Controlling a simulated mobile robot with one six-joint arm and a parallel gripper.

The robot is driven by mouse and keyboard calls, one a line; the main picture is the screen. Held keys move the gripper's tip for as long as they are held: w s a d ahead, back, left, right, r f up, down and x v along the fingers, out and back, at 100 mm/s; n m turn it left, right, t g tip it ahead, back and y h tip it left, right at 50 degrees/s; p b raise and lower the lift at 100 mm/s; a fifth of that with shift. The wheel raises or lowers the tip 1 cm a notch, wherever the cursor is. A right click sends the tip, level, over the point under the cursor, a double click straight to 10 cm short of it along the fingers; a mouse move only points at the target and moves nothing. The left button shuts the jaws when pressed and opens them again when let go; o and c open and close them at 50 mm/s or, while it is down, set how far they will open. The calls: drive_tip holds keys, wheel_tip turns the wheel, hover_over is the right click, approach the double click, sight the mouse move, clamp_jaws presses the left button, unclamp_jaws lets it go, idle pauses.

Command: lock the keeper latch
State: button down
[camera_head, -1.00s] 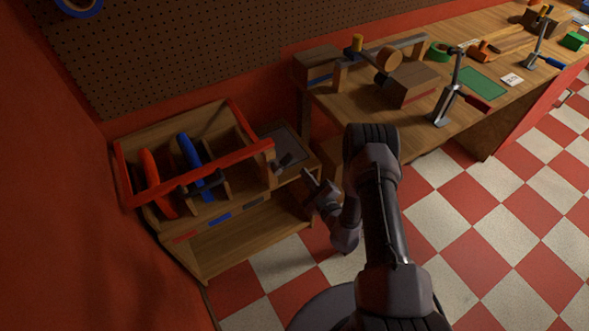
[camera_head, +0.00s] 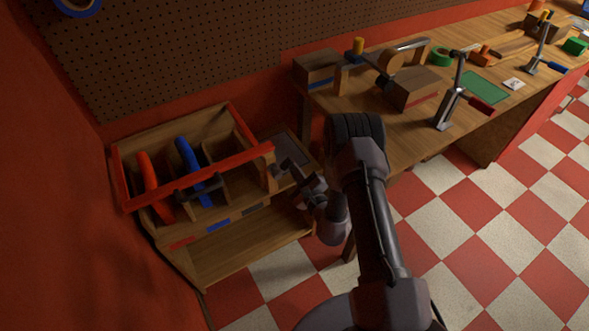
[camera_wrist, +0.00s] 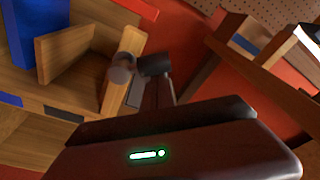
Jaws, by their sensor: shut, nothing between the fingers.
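A wooden post (camera_head: 269,180) stands at the right end of the bar; in the wrist view a grey round part (camera_wrist: 122,72) sits on this post (camera_wrist: 118,95). I take this to be the keeper latch, but its setting is unclear. My gripper (camera_head: 285,167) is shut and empty, just right of the post. In the wrist view my gripper (camera_wrist: 155,66) is close beside the grey part; contact is unclear.
A grey plate (camera_head: 290,147) lies on the rack's right-hand shelf, behind my gripper. The workbench (camera_head: 400,150) at the right carries boxes, clamps and a green mat (camera_head: 481,83). A red wall (camera_head: 60,200) is close on the left. Checkered floor is open at the lower right.

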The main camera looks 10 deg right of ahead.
drive_tip(key=shift+r, duration=0.15)
drive_tip(key=r+n, duration=0.1)
drive_tip(key=a+r+n, duration=0.1)
drive_tip(key=shift+s+a+r+n, duration=0.2)
drive_tip(key=shift+r+n, duration=0.05)
drive_tip(key=shift+n, duration=0.05)
drive_tip(key=shift+s+a+r+p, duration=0.2)
drive_tip(key=shift+a+r+p, duration=0.25)
drive_tip(key=shift+a, duration=0.2)
drive_tip(key=shift+a+r, duration=0.1)
drive_tip(key=shift+a, duration=0.1)
idle(0.6)
drive_tip(key=p, duration=0.1)
approach(290, 164)
drive_tip(key=d, duration=0.2)
drive_tip(key=shift+w+a+h, duration=0.1)
drive_tip(key=shift+w+h, duration=0.2)
drive_tip(key=shift+w, duration=0.05)
